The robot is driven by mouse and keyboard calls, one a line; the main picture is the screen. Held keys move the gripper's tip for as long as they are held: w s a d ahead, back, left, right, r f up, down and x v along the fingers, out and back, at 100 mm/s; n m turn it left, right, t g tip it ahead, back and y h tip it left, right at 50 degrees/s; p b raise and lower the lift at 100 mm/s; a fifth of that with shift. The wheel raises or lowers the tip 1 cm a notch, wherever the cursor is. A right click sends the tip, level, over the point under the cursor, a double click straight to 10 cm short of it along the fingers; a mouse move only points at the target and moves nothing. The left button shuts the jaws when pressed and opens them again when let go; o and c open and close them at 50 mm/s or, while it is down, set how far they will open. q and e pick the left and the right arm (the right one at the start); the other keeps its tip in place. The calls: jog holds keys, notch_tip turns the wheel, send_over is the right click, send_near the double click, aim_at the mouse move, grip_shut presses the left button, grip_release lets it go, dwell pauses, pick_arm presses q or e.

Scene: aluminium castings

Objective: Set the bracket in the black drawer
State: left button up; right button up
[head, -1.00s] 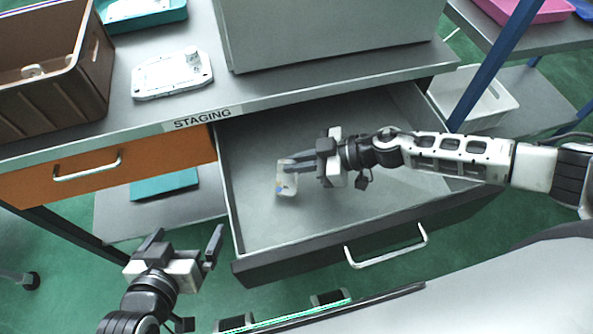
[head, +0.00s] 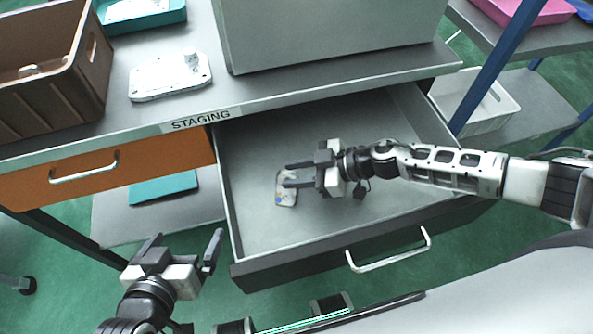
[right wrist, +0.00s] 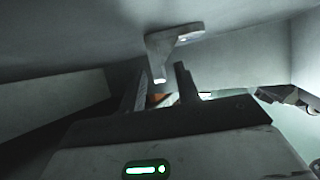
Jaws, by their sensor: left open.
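The bracket (head: 285,190), a small pale grey piece with a blue and an orange mark, is inside the open black drawer (head: 300,260), left of its middle, and appears to rest on the floor. My right gripper (head: 290,175) is over the drawer with its fingers spread beside the bracket. In the right wrist view the bracket (right wrist: 176,38) shows just beyond the tips of the parted fingers (right wrist: 160,85), its short leg pointing between them. Whether a finger still touches it I cannot tell. My left gripper (head: 187,240) is open and empty, in front of the bench.
A shut orange drawer (head: 130,172) is left of the black one. The bench top labelled STAGING holds a brown crate (head: 95,90), a white casting (head: 170,78) and a grey cabinet (head: 330,35). The rest of the drawer floor is clear.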

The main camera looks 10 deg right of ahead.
jog(key=v, duration=1.2)
jog(key=shift+r+p, duration=0.2)
jog(key=shift+p, duration=0.15)
